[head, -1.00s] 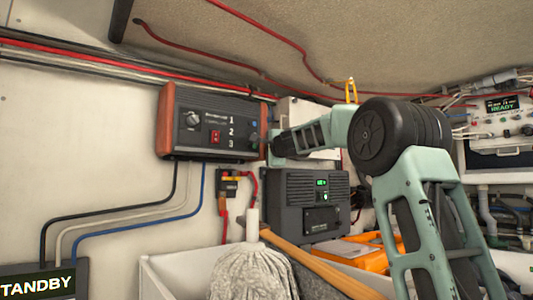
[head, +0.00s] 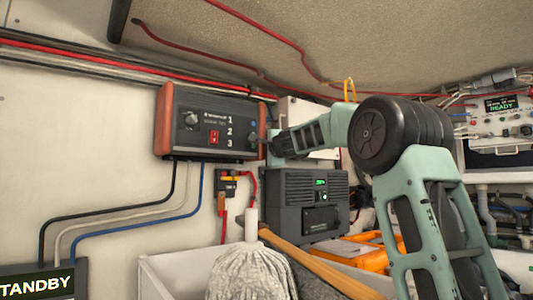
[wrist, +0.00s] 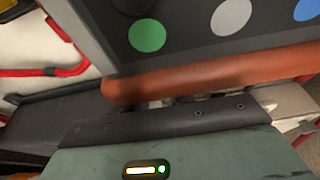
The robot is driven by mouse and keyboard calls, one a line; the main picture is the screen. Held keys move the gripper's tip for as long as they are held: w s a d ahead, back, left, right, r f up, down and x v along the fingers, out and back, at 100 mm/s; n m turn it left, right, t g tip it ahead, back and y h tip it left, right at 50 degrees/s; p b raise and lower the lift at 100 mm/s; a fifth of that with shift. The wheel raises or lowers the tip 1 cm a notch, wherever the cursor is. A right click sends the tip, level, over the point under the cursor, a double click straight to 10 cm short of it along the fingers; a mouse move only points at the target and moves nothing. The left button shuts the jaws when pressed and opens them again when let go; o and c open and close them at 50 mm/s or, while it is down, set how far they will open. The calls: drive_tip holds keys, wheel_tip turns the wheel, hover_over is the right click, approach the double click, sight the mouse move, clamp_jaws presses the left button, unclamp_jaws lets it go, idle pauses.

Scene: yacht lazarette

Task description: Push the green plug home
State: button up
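The grey control box (head: 208,150) with orange end panels is fixed to the white wall in the head view. Its face carries a knob, a red switch and the numbers 1, 2 and 3. In the wrist view, a green disc (wrist: 147,36), a white disc (wrist: 231,15) and a blue disc (wrist: 306,9) mark a dark face of the box. I cannot make out the green plug itself. My gripper (head: 264,141) is at the box's right end. In the wrist view, the orange panel (wrist: 205,78) hides its fingertips, so its opening and any contact are unclear.
Black, white and blue cables (head: 203,190) hang below the box. A grey powered unit (head: 307,195) stands below my gripper. A mop (head: 250,265) and wooden handle stand in front in a white bin. A red cable crosses the sloping ceiling.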

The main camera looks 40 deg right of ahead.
drive_tip(key=shift+w+a+f+y, duration=0.1)
drive_tip(key=shift+w+a+y, duration=0.05)
drive_tip(key=shift+a, duration=0.35)
drive_tip(key=shift+w+a+y, duration=0.15)
drive_tip(key=shift+a, duration=0.3)
drive_tip(key=s+b, duration=0.3)
drive_tip(key=s, duration=0.5)
drive_tip(key=shift+a+r, duration=0.2)
drive_tip(key=shift+d, duration=0.15)
drive_tip(key=shift+s, duration=0.1)
